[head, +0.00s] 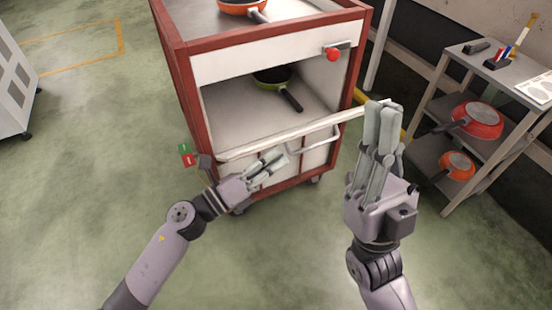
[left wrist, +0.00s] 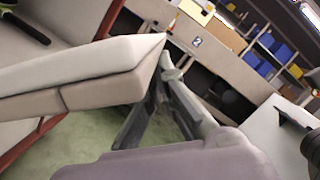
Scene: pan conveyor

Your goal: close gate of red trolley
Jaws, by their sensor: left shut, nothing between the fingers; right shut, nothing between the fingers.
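The red trolley (head: 184,95) stands upright at the centre of the head view. Its pale gate (head: 295,131) is folded down and juts out towards me, leaving the compartment open. In the left wrist view the gate (left wrist: 85,78) shows large at the left, with its corner near the fingers. My left gripper (head: 277,160) is shut and empty, just in front of and below the gate's front edge; it also shows in the left wrist view (left wrist: 172,95). My right gripper (head: 383,110) is shut and empty, pointing up by the gate's right end. I cannot tell whether either touches the gate.
A green pan (head: 273,78) is inside the compartment and an orange pan (head: 242,7) is on top. A red latch knob (head: 333,55) is on the upper panel. A grey shelf (head: 436,153) with pans stands at the right.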

